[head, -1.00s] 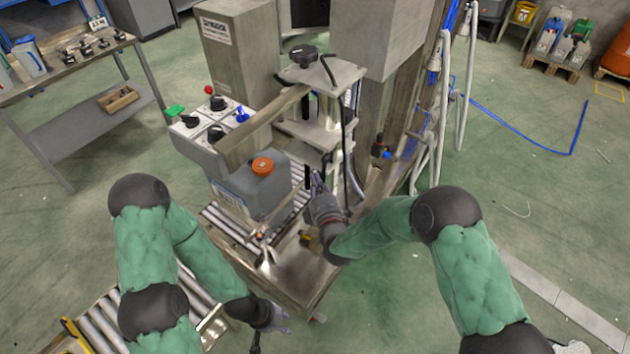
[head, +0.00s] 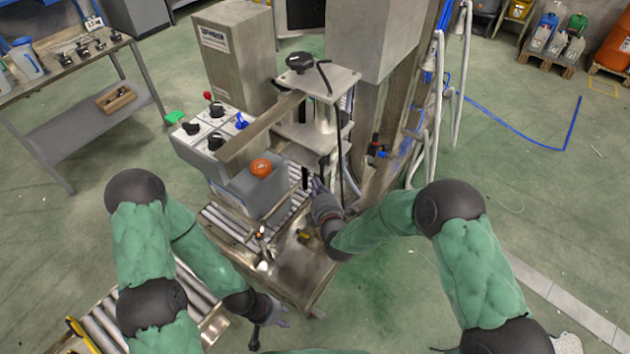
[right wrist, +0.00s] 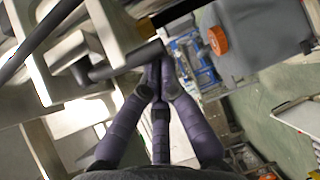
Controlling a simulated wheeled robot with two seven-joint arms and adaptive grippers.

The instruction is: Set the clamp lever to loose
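A black bar that looks like the clamp lever (head: 305,177) hangs below the steel clamp frame (head: 318,135), beside the grey canister. In the right wrist view the black lever (right wrist: 125,63) crosses in front of the pale metal frame, its end at my fingertips. My right gripper (head: 318,184) is at the lever; its fingers converge in the right wrist view (right wrist: 160,82), tips close together. They touch or nearly touch the lever; whether they grip it is unclear. My left gripper (head: 280,316) is low, by the roller conveyor's front edge, away from the lever; its finger opening is unclear.
The grey canister (head: 255,190) with an orange cap stands on the rollers, left of the lever. A control box (head: 205,140) with knobs is behind it. White hoses (head: 432,110) hang at the right. Open floor (head: 540,210) lies further right.

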